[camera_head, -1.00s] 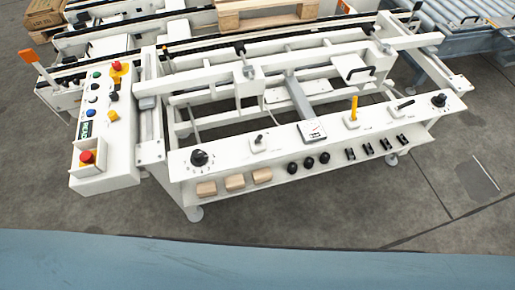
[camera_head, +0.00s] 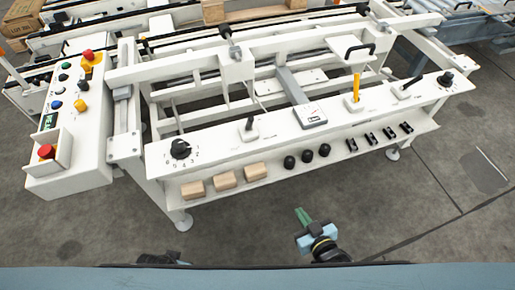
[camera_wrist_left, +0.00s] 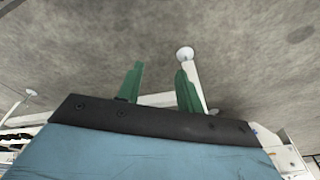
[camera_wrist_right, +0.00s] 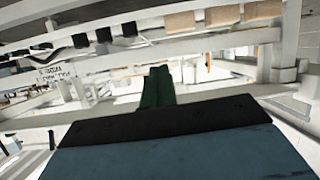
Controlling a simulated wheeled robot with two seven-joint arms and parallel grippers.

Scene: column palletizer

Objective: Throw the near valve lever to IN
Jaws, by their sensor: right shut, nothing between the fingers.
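The white control panel (camera_head: 310,120) carries several levers. A short black lever (camera_head: 249,124) stands left of centre, a yellow lever (camera_head: 356,88) stands upright right of centre, and another black lever (camera_head: 411,83) tilts to the right farther along. Their lettering is too small to read, so I cannot tell which positions are IN. My right gripper (camera_head: 303,214) is shut and empty, in front of and below the panel's front shelf, apart from every lever. In the right wrist view its green fingers (camera_wrist_right: 158,84) are together. My left gripper (camera_wrist_left: 159,70) is open and empty over the floor.
A black dial (camera_head: 181,149) and a second one (camera_head: 445,78) sit at the panel's ends. The shelf below holds wooden blocks (camera_head: 225,180), black knobs (camera_head: 307,156) and black clips (camera_head: 371,138). A button box (camera_head: 70,150) stands left. Floor in front is clear.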

